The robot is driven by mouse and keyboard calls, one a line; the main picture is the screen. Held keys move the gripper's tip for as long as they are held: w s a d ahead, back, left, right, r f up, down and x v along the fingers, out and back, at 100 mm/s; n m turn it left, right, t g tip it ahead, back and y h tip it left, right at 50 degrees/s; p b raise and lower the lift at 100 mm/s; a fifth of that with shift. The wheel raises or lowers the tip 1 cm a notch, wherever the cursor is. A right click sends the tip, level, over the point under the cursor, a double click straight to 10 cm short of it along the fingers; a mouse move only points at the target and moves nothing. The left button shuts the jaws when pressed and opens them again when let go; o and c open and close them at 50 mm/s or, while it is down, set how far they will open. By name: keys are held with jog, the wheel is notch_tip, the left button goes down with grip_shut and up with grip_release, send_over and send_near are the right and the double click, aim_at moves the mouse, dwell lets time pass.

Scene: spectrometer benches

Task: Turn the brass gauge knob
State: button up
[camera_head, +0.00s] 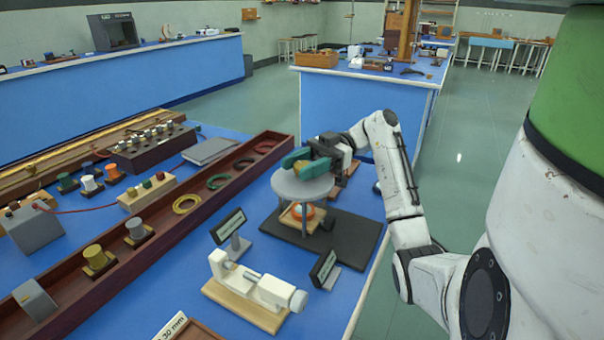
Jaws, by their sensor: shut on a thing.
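My gripper (297,160), with teal fingers, is over a round grey disc (302,190) on a post stand. It is shut on a small brass-coloured piece (302,168), which looks like the brass gauge knob. The fingers hide most of this piece, so its turn angle cannot be told. The stand has a black base (350,240). An orange round part (303,211) on a wooden block shows beneath the disc.
A white instrument on a wooden base (255,290) and two small black signs (228,227) stand in front. A long dark red tray (180,222) with coloured rings runs along the left. Another blue bench (340,105) stands behind my gripper.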

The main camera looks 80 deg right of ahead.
dwell(0.4)
jog(key=o, duration=0.9)
jog(key=shift+o, duration=0.2)
jog(key=shift+d, duration=0.1)
jog(key=b+v, duration=0.4)
jog(key=v, duration=0.6)
jog(key=shift+s+d, duration=0.25)
jog(key=shift+d, duration=0.05)
jog(key=shift+f, duration=0.15)
